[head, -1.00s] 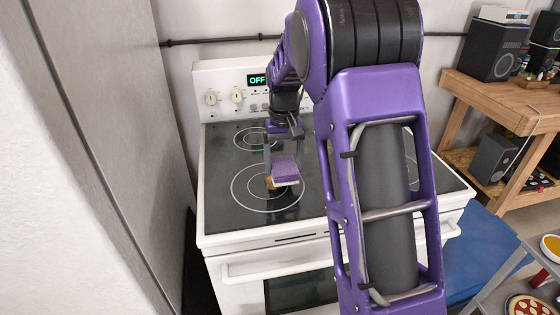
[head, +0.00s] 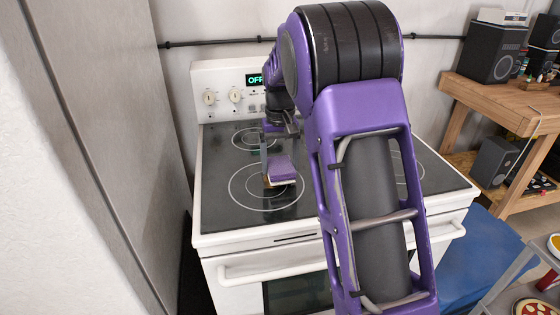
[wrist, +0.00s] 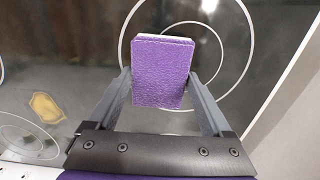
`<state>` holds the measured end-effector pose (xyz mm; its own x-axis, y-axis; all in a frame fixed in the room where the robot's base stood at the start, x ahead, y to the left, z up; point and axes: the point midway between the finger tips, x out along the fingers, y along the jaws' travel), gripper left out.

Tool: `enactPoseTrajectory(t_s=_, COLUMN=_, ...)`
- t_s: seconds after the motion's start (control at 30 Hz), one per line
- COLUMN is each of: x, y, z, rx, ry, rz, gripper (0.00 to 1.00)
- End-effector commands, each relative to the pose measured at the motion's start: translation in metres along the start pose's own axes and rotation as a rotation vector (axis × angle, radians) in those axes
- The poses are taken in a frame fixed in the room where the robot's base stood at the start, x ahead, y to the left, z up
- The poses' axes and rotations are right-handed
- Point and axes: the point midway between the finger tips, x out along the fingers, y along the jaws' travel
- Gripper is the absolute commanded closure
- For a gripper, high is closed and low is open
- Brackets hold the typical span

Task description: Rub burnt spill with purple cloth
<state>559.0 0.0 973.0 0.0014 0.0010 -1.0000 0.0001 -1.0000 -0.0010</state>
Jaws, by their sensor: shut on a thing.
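The purple cloth (head: 282,167) is a small thick pad with a pale edge. My gripper (head: 279,172) is shut on it above the front left burner of the stove. In the wrist view the cloth (wrist: 161,85) sits between the two fingers of my gripper (wrist: 159,76). The burnt spill (wrist: 46,107) is a yellow-brown patch on the dark glass, left of the cloth and clearly apart from it. I cannot make the spill out in the head view, where my arm covers much of the stove.
The white stove (head: 270,238) has a black glass top with ringed burners. Its control panel (head: 221,98) at the back reads OFF. A grey panel (head: 105,130) stands close on the left. A wooden bench (head: 505,100) with speakers is at the right.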

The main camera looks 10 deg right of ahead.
Motion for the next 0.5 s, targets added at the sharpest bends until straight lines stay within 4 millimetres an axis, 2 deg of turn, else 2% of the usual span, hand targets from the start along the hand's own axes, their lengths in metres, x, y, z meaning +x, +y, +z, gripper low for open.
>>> enactPoseTrajectory(t_s=0.3, x=0.0007, y=0.0001, z=0.0001, rx=0.0, ry=0.0, rz=0.0, gripper=0.61)
enactPoseTrajectory(t_s=0.5, x=0.0079, y=0.0001, z=0.0003, rx=0.0, ry=-0.001, rz=0.0, gripper=0.61)
